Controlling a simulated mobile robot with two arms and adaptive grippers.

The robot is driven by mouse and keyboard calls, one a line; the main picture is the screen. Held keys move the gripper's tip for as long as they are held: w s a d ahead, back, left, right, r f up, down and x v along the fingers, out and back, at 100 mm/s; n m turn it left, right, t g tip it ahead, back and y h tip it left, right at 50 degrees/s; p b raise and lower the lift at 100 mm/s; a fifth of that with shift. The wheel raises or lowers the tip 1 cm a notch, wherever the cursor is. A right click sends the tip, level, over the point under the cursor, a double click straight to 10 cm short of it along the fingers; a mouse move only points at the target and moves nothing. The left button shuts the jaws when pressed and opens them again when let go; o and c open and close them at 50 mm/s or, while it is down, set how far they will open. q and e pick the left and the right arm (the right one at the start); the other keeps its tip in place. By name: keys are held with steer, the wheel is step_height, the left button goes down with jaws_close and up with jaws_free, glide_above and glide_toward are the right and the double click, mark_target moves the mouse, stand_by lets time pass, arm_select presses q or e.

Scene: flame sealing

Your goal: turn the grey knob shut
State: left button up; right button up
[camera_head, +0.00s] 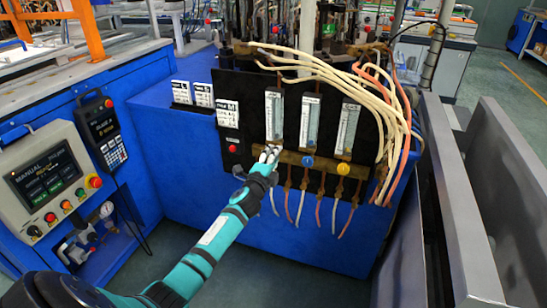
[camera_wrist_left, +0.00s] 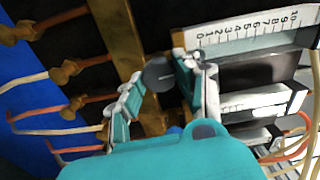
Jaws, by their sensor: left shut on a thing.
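The grey knob (camera_wrist_left: 159,73) is round and dark, on a brass bar below a flow meter. It shows between the fingertips in the left wrist view; in the head view my gripper hides it. My left gripper (camera_head: 269,153) reaches the panel below the leftmost flow meter (camera_head: 273,115). In the left wrist view my left gripper (camera_wrist_left: 163,76) has one finger on each side of the knob and is shut on it. My right gripper is not in view.
A blue knob (camera_head: 308,162) and a yellow knob (camera_head: 343,169) sit to the right on the same brass bar (camera_head: 325,164). Thin hoses hang below the bar. Cream and red hoses (camera_head: 390,100) bunch at the panel's right. A control box (camera_head: 45,180) stands at left.

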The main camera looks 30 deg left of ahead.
arm_select(q)
steer(key=o, duration=1.1)
steer(key=shift+o, duration=0.2)
steer(key=v, duration=1.2)
